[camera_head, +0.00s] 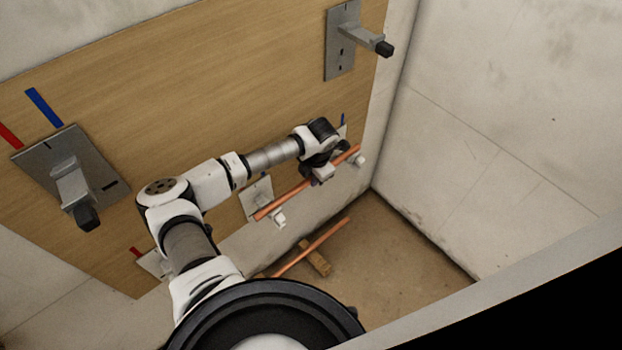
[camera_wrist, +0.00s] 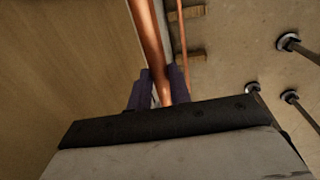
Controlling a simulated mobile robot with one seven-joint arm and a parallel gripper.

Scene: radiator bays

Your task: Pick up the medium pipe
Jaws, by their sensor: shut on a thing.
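A straight copper pipe (camera_head: 290,192) is held aslant in front of the lower part of the wooden panel. My gripper (camera_head: 322,174) is shut on it, nearer its upper right end. In the wrist view the same pipe (camera_wrist: 150,40) runs between the two dark fingers (camera_wrist: 158,92). A second copper pipe (camera_head: 320,240) lies lower, across a wooden block (camera_head: 316,260) on the floor; it also shows in the wrist view (camera_wrist: 183,45). The frames do not clearly show which pipe is the medium one.
Grey bracket plates stand on the wooden panel (camera_head: 200,80) at left (camera_head: 88,165) and top right (camera_head: 343,50). Lower brackets (camera_head: 280,220) and (camera_head: 358,158) sit close by the held pipe; contact cannot be told. A pale wall (camera_head: 500,130) closes the right. Floor (camera_head: 400,245) is bare there.

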